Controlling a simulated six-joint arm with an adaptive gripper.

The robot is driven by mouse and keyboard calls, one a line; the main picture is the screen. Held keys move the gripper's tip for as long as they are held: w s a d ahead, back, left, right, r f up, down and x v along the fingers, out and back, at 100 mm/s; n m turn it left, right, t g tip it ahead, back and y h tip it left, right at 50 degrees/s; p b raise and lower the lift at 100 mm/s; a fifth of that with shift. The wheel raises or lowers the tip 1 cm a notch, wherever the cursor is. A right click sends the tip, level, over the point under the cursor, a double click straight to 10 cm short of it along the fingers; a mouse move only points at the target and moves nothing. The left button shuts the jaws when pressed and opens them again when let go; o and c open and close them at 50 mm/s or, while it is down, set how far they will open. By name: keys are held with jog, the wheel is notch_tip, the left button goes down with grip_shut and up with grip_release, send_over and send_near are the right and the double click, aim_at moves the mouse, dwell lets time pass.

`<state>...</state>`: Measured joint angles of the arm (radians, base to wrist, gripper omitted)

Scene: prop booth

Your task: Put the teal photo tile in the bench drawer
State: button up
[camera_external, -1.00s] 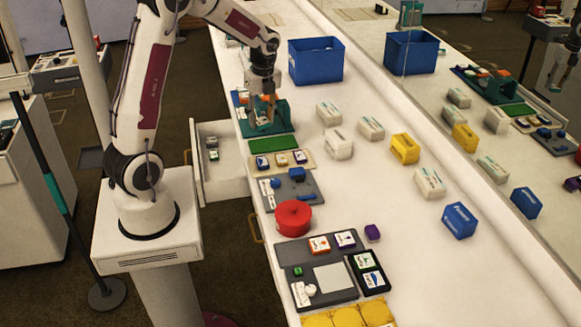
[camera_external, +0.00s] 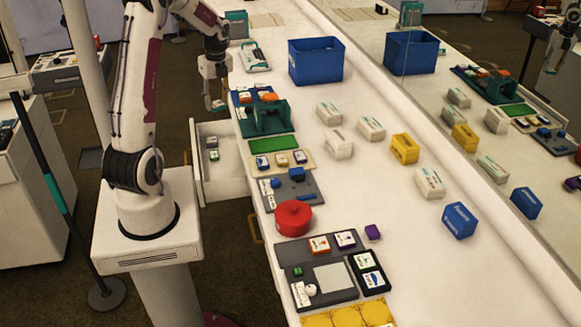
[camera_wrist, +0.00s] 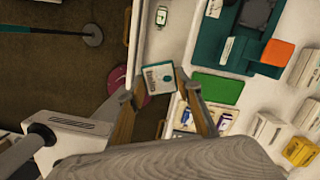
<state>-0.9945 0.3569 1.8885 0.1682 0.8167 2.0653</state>
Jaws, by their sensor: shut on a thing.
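My gripper (camera_external: 216,98) is shut on the teal photo tile (camera_wrist: 158,78), which shows a pale printed face and a teal edge between the fingers in the wrist view. In the external view, the tile (camera_external: 219,106) is a small teal edge below the fingertips, held in the air near the bench's left edge. The bench drawer (camera_external: 228,181) is pulled open on the bench's left side, with small green-and-white items (camera_external: 212,148) inside. My gripper is above and toward the far end of the drawer in that view.
A teal stand (camera_external: 268,120) with an orange piece is on the bench right of my gripper. A green mat (camera_external: 273,145), a tray of small tiles (camera_external: 278,162) and a red round pot (camera_external: 293,217) are nearer. A blue bin (camera_external: 316,62) stands farther back.

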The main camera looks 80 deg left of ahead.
send_over(224, 177)
notch_tip(224, 177, down, 21)
jog(key=shift+d+r, duration=0.2)
jog(key=shift+w, duration=0.1)
dwell(0.4)
jog(key=shift+f, duration=3.15)
jog(key=shift+f, duration=1.85)
jog(key=shift+f, duration=0.15)
jog(key=o, duration=1.1)
jog(key=shift+c, duration=0.2)
